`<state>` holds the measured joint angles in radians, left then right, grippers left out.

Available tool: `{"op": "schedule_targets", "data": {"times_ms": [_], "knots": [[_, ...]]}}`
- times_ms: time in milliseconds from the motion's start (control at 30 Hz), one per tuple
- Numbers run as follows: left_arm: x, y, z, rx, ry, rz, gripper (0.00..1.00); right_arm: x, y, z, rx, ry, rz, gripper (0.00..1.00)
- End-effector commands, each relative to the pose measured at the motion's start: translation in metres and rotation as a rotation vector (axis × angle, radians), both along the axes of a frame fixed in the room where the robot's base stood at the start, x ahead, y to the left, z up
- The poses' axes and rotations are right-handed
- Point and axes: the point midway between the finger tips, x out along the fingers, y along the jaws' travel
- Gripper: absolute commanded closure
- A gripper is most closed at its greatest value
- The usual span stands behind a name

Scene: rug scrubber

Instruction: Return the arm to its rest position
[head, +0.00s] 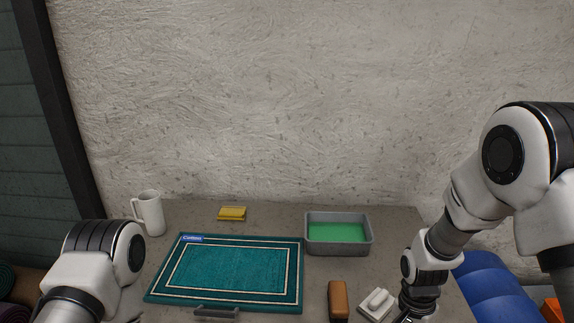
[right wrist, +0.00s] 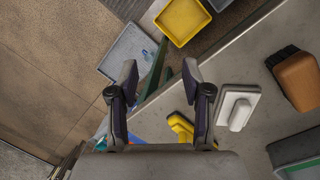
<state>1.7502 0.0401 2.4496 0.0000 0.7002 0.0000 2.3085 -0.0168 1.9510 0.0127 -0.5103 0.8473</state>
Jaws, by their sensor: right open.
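My right arm comes in at the right of the head view and reaches down to the table's front right edge. Its gripper (right wrist: 160,80) is open in the right wrist view, with nothing between the fingers. It is over the table edge, beside a white scrubber (head: 376,304), which also shows in the wrist view (right wrist: 238,106). A brown brush (head: 338,299) lies left of the scrubber and also shows in the wrist view (right wrist: 298,80). My left arm is at the lower left of the head view; its gripper is out of sight.
A teal rug (head: 235,268) lies on the table (head: 275,218). A grey tray (head: 308,247) of green liquid, a yellow sponge (head: 232,213) and a white mug (head: 151,214) stand behind or beside it.

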Motion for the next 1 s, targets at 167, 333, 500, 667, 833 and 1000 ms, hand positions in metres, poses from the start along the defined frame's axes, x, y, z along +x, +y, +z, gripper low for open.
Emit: {"op": "schedule_targets", "data": {"times_ms": [167, 333, 500, 667, 833, 1000], "knots": [[0.0, 0.0, -0.006, 0.0, 0.0, 0.0, 0.63, -0.047, -0.001, -0.049, 0.005, 0.133, -0.007, 0.51], [0.0, 0.0, -0.012, 0.0, 0.001, 0.0, 0.63, -0.11, -0.003, -0.106, 0.019, 0.247, 0.015, 0.51], [0.0, 0.0, -0.021, 0.0, 0.001, 0.0, 0.63, -0.207, -0.005, -0.173, 0.076, 0.306, 0.161, 0.51], [0.0, 0.0, -0.024, 0.0, 0.001, 0.0, 0.63, -0.257, -0.007, -0.198, 0.134, 0.152, 0.456, 0.51], [0.0, 0.0, -0.023, 0.0, 0.001, 0.0, 0.63, -0.223, -0.008, -0.194, 0.097, -0.084, 0.712, 0.51], [0.0, 0.0, -0.023, 0.0, 0.001, 0.0, 0.63, -0.223, -0.008, -0.194, 0.097, -0.084, 0.712, 0.51]]}}
